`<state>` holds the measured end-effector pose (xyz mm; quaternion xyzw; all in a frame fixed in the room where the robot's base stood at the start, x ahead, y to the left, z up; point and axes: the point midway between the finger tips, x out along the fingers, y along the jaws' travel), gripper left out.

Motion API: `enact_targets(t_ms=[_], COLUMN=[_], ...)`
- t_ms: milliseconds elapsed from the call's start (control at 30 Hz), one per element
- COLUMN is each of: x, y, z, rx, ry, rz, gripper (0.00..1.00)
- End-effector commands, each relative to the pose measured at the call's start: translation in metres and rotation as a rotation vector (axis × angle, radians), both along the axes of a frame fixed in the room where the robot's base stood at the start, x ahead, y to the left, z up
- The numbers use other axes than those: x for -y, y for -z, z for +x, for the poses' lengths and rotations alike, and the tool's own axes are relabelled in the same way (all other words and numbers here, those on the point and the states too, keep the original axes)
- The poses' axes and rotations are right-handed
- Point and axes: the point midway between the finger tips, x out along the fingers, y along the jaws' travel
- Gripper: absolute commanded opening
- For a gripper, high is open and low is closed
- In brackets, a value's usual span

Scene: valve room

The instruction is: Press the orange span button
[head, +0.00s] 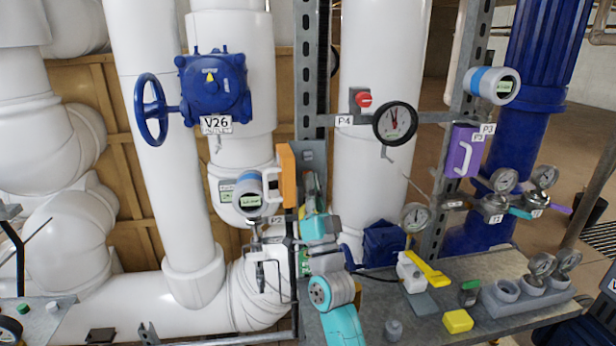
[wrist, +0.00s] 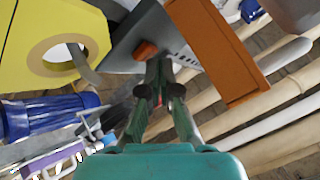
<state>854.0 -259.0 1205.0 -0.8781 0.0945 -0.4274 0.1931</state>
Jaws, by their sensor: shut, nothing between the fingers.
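In the wrist view an orange button (wrist: 147,49) sits on the face of a grey box (wrist: 150,22). An orange panel (wrist: 218,55) stands open beside the box. In the head view the grey box (head: 308,152) is on the metal post, with the orange panel (head: 287,175) at its left; the button is hidden there. My gripper (wrist: 157,66) is shut and empty, its fingertips close to the button and partly overlapping it in the wrist view. I cannot tell whether they touch. In the head view my gripper (head: 313,190) is just below the grey box.
A transmitter (head: 248,196) is left of the orange panel. The upright metal post (head: 306,70) and a white pipe (head: 375,160) stand behind. A bench (head: 400,322) at right holds a yellow-handled valve (head: 427,270) and gauges. A large yellow part (wrist: 35,75) shows left in the wrist view.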

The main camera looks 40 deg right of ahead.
Motion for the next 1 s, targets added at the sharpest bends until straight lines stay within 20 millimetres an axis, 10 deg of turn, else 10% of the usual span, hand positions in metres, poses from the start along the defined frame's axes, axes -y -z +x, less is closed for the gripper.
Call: enact_targets(t_ms=[1000], x=[0.0053], y=[0.0002], z=[0.0079], rx=[0.000], ry=[0.000], rz=[0.000], gripper=[0.00])
